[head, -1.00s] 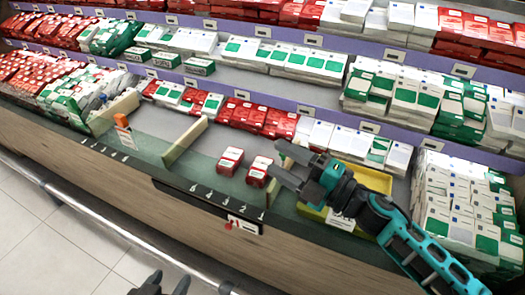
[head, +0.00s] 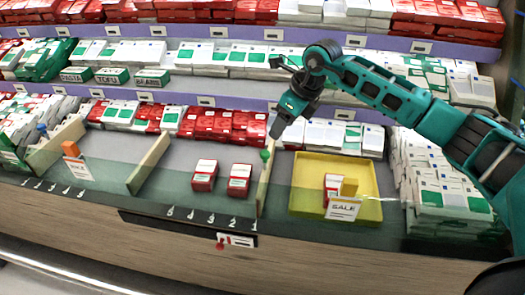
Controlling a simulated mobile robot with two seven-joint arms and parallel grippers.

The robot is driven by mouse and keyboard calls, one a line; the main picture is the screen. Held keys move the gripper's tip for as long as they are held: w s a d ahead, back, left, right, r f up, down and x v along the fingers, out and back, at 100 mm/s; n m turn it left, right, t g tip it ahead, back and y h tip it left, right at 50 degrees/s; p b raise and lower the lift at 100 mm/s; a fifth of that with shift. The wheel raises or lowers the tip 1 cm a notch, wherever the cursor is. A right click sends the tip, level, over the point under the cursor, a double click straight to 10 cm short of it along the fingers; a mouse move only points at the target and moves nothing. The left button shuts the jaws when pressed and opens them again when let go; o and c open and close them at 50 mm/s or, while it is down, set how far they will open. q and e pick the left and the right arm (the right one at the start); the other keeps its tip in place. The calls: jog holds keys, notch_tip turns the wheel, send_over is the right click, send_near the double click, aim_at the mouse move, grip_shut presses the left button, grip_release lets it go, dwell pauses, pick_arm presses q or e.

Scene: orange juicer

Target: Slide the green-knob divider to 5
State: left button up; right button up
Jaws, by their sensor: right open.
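The green-knob divider (head: 262,192) is a thin beige panel standing on the shelf. Its green knob (head: 265,155) is near the top, and its front end is by the right end of the number strip, near the 1. My left gripper is out of view.
Two red-and-white boxes, one (head: 204,175) and another (head: 239,180), stand left of the divider. Another beige divider (head: 148,165) is farther left. A yellow tray (head: 372,205) with a SALE sign (head: 343,208) lies to the right. Rows of cartons (head: 222,125) stand behind.

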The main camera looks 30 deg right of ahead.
aim_at(266, 153)
jog(key=b+x, duration=0.2)
jog(key=x, duration=0.9)
jog(key=shift+a, duration=0.15)
jog(key=shift+c, duration=0.3)
jog(key=shift+c, duration=1.4)
grip_shut()
